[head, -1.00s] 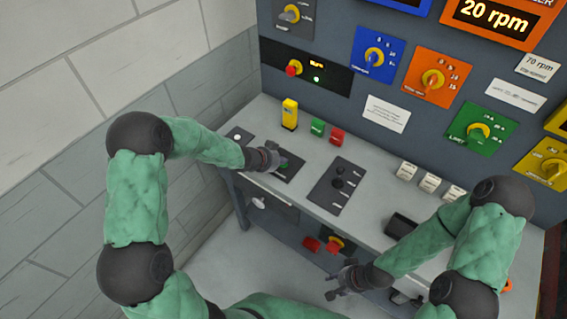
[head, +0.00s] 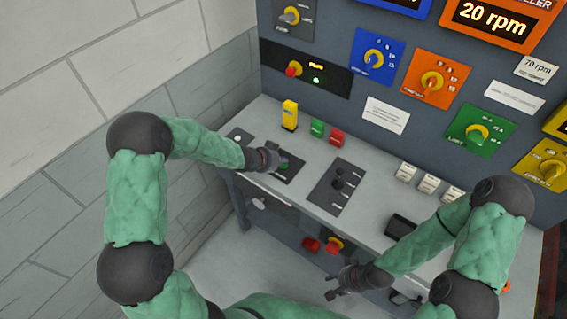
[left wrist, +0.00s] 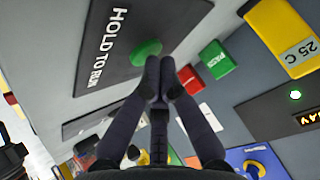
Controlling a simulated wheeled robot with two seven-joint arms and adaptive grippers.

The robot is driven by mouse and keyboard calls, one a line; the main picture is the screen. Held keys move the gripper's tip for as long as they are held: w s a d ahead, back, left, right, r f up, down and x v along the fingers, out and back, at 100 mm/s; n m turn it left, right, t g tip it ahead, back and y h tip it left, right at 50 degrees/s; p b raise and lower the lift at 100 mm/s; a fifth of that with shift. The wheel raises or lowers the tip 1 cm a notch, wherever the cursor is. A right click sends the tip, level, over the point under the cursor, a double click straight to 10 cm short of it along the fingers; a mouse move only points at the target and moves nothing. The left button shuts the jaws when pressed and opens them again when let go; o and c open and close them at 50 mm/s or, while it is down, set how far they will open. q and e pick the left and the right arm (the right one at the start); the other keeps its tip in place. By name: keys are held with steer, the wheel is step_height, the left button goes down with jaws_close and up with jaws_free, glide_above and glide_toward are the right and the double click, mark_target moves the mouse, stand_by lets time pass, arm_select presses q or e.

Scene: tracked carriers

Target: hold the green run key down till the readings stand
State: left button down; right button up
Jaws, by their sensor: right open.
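The green run key (left wrist: 147,49) sits on a dark plate (left wrist: 110,40) lettered HOLD TO RUN in the left wrist view. The key also shows small in the head view (head: 284,165) on the bench. My left gripper (left wrist: 160,72) has its fingertips together at the key's edge, with nothing held. I cannot tell whether the key is pressed down. The orange-framed display (head: 490,18) reads 20 rpm. A small yellow readout (head: 316,67) above a green light is too small to read. My right gripper (head: 334,288) is open and empty, low in front of the bench.
A yellow block (head: 290,115) marked 25 C and green (head: 317,129) and red (head: 337,138) blocks stand behind the key. A black lever plate (head: 336,187) lies to its right. Several coloured dial panels cover the upright wall. A red stop button (head: 334,244) is on the front.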

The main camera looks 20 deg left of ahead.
arm_select(q)
steer(key=shift+r+p, duration=0.45)
steer(key=shift+r, duration=0.15)
step_height(320, 180, up, 5)
steer(key=p, duration=0.5)
stand_by(2.1)
